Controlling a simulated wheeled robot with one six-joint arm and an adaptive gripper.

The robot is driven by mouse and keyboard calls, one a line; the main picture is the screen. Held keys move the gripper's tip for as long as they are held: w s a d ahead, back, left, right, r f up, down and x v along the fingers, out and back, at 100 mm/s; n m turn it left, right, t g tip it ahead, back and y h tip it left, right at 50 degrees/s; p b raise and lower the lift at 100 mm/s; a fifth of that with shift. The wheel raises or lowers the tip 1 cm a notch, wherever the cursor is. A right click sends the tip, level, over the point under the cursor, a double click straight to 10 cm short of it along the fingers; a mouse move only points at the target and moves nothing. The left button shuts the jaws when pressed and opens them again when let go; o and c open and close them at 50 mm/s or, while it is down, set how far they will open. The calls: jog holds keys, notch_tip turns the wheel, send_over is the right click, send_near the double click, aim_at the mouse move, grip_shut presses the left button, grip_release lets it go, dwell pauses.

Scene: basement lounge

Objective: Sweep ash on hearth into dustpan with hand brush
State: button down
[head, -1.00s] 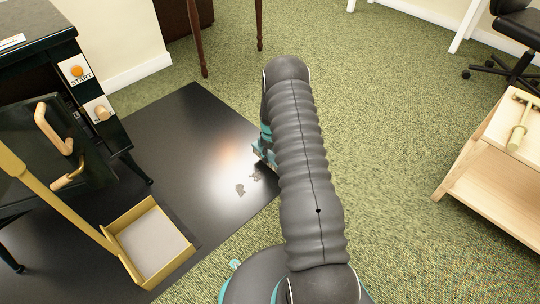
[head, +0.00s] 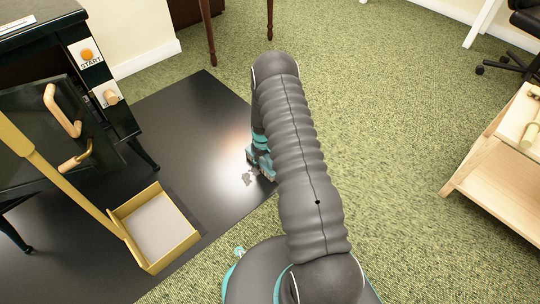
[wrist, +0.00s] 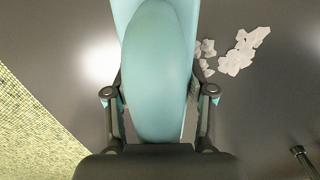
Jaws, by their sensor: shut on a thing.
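My gripper (wrist: 158,110) is shut on a teal, rounded thing, seemingly the hand brush (wrist: 157,65), and holds it over the dark hearth plate (head: 190,125). In the head view my arm hides most of the gripper; the brush's teal end (head: 260,158) shows low at the plate's right side. Pale grey ash flakes (head: 248,179) lie on the plate right beside it; in the wrist view the ash (wrist: 238,54) is to the right of the brush. The yellow dustpan (head: 185,247) stands at the lower left, an open box with a grey floor and a long handle.
A black stove (head: 50,85) with wooden handles and a START button stands at the left. Green carpet (head: 390,120) surrounds the plate and is open to the right. A wooden table (head: 490,165) with a T-shaped tool is at the right edge. Two dark wooden legs stand at the back.

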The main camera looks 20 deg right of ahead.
aim_at(200, 210)
jog(key=s+a, duration=0.3)
jog(key=a, duration=0.7)
jog(key=s+a, duration=0.3)
jog(key=a, duration=0.7)
jog(key=s+a+b, duration=0.1)
jog(key=s+a, duration=0.2)
jog(key=a, duration=0.8)
jog(key=shift+s+f, duration=0.15)
jog(key=shift+f, duration=0.2)
notch_tip(200, 210, up, 4)
jog(key=shift+d+f+p, duration=0.1)
jog(key=shift+f+p, duration=0.05)
jog(key=shift+p, duration=0.85)
jog(key=shift+w+r+p, duration=0.25)
jog(key=shift+r+p, duration=0.15)
jog(key=shift+r, duration=0.5)
jog(key=shift+d, duration=0.1)
